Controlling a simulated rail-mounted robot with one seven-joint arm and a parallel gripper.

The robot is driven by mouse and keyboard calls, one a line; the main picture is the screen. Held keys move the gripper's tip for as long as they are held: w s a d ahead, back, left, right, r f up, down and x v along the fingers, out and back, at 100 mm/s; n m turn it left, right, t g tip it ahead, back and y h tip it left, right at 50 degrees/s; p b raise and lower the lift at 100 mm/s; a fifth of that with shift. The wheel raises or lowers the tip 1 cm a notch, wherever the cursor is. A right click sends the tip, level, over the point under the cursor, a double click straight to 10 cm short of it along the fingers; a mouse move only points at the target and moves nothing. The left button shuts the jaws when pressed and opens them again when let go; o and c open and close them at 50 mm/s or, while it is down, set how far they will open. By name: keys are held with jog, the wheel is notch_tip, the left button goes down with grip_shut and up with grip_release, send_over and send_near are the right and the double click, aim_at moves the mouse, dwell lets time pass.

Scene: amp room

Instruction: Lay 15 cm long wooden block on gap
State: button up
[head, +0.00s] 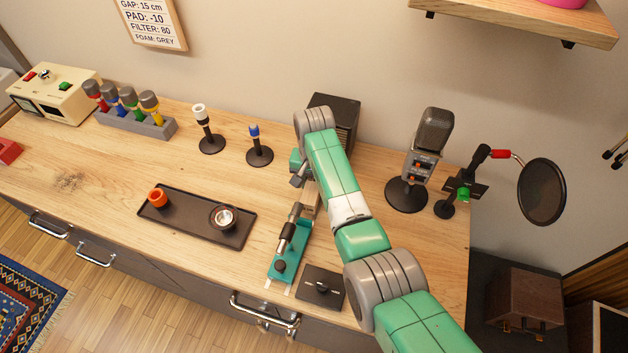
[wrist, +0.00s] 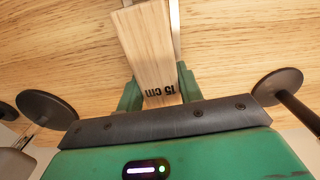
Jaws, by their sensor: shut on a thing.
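A teal stand (head: 288,258) with a dark cylindrical device (head: 286,236) is just in front of my gripper. A metal strip (wrist: 175,22) runs beside the block. I cannot tell where the gap is or whether the block touches anything below.
A wall sign (head: 152,22) reads "GAP: 15 cm". A microphone (head: 428,145) and round pop filter (head: 542,192) stand right; a dark box (head: 338,116) stands behind my arm. A black tray (head: 185,227) lies left. A dark plate (head: 321,287) lies near the front edge.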

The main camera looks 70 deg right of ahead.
jog(key=shift+f, duration=0.6)
jog(key=o, duration=1.2)
jog(key=shift+c, duration=0.2)
jog(key=shift+r, duration=0.15)
notch_tip(320, 180, up, 8)
jog(key=shift+f+p, duration=0.15)
jog(key=shift+p, duration=0.55)
